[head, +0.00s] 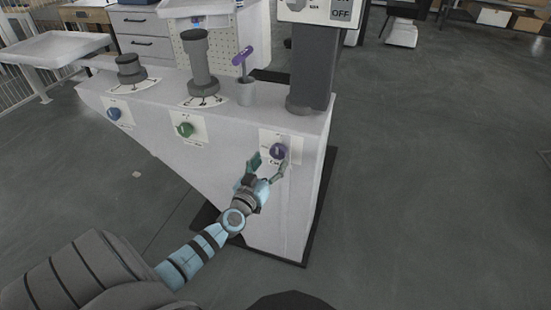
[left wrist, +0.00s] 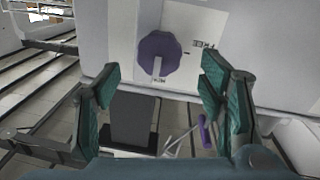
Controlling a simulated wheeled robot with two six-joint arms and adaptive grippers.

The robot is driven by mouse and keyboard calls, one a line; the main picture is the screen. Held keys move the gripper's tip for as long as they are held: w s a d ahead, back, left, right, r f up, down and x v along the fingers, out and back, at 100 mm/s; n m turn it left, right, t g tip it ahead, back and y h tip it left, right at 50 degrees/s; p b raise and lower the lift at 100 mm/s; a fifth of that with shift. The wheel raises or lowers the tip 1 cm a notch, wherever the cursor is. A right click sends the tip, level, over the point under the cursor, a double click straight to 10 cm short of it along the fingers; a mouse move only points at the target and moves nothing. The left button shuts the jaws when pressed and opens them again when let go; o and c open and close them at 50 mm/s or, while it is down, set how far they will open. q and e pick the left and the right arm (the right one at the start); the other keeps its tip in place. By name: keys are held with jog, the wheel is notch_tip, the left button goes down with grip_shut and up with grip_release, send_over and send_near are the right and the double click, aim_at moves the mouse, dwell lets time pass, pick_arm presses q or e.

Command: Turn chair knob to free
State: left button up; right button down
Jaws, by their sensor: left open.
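A round purple knob (head: 278,151) sits on a white label plate on the front face of the grey console (head: 235,195), near its right end. In the left wrist view the purple knob (left wrist: 160,53) fills the upper middle, with a pale mark at its lower edge. The label text is too small to read. My left gripper (head: 269,167) is open in front of the purple knob. In the left wrist view its two teal-padded fingers (left wrist: 160,78) are apart, on either side of the knob and seemingly not touching it. My right gripper is not in view.
A green knob (head: 185,130) and a blue knob (head: 114,113) sit farther left on the console. Several columns stand on top, one with a purple lever (head: 242,56). A dark post (head: 312,65) carries an ON/OFF panel (head: 330,10). Floor at right is clear.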

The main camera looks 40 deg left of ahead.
aim_at(277, 154)
pick_arm(q)
jog(key=b+x, duration=0.1)
jog(key=x, duration=0.4)
jog(key=shift+c, duration=0.6)
jog(key=c, duration=1)
jog(key=shift+c, duration=0.2)
